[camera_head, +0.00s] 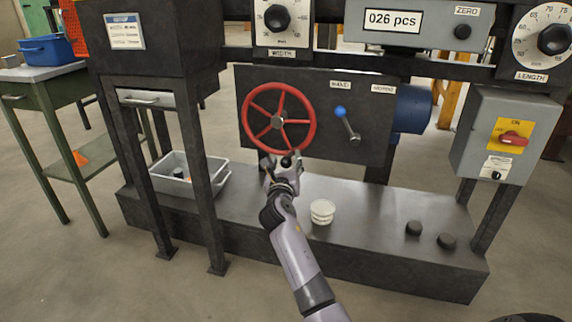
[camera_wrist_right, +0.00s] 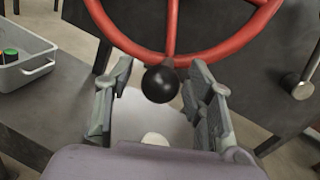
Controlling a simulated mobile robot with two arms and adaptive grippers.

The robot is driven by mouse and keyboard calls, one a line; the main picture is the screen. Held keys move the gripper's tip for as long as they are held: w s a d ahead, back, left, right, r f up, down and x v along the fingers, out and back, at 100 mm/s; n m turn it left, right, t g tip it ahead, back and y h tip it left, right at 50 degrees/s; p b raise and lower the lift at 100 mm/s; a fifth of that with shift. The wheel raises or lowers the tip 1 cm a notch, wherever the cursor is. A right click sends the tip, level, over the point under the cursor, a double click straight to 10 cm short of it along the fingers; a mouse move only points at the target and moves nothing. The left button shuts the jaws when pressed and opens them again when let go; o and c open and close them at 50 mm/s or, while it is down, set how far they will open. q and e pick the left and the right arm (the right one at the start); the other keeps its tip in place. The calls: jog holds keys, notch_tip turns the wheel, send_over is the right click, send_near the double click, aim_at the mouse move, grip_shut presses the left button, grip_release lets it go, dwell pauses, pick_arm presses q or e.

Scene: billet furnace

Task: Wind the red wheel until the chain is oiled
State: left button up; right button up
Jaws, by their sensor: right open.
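A black knob handle (camera_wrist_right: 160,83) on the wheel's lower rim lies between the fingers of my right gripper (camera_wrist_right: 158,100). The fingers are apart on both sides of the knob, with gaps. In the head view my right gripper (camera_head: 281,161) is just below the wheel's bottom rim. No chain shows clearly. My left gripper is not in view.
A white round tub (camera_head: 322,212) and two black knobs stand on the dark base ledge (camera_head: 375,225). A grey bin (camera_head: 213,177) sits left. A grey switch box (camera_head: 486,157) is at right.

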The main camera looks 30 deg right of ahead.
grip_shut()
dwell(0.5)
